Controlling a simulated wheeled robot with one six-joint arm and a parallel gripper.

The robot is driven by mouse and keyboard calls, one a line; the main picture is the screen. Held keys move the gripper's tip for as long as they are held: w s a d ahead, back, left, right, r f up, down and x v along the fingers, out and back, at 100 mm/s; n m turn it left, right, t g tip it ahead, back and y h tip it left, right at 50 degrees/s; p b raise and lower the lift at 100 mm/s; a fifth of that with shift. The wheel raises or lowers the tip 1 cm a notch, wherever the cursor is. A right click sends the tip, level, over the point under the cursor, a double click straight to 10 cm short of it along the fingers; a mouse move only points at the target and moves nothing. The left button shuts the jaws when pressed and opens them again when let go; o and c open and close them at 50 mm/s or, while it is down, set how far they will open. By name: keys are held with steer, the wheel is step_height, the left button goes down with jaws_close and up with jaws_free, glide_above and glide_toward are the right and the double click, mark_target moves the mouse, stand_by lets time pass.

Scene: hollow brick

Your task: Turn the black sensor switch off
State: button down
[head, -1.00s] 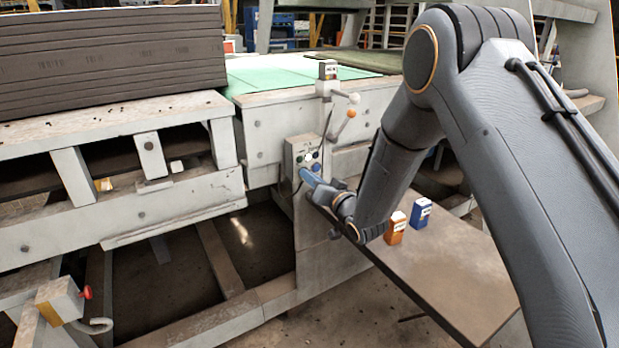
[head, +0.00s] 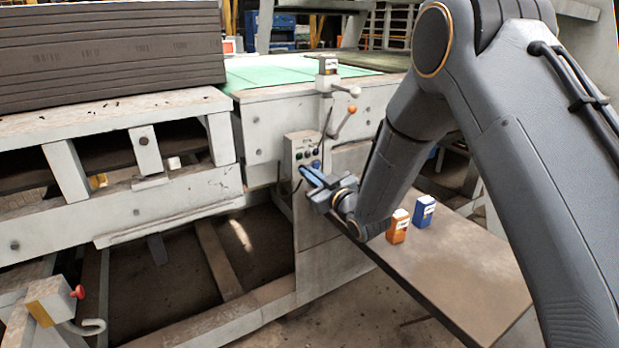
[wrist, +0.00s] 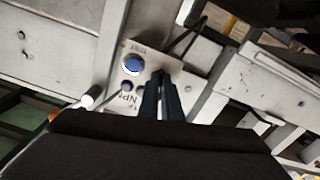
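The grey control panel (head: 299,146) stands on the machine's front post. My gripper (head: 306,171) is in front of the panel's lower part. In the wrist view its two dark fingers (wrist: 161,76) lie close together, tips over the panel to the right of the blue button. I cannot make out the black sensor switch; the fingers cover part of the panel. Contact cannot be told.
An orange-knobbed lever (head: 347,118) and a thin dark rod stand just above the panel. A red button box (head: 52,299) is at lower left.

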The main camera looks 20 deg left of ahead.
steer(key=shift+n+b, duration=0.5)
steer(key=shift+n, duration=1.1)
steer(key=c, duration=2)
jaws_free()
steer(key=shift+d, duration=0.1)
steer(key=v, duration=0.7)
steer(key=shift+s+d, duration=0.2)
steer(key=shift+s, duration=0.1)
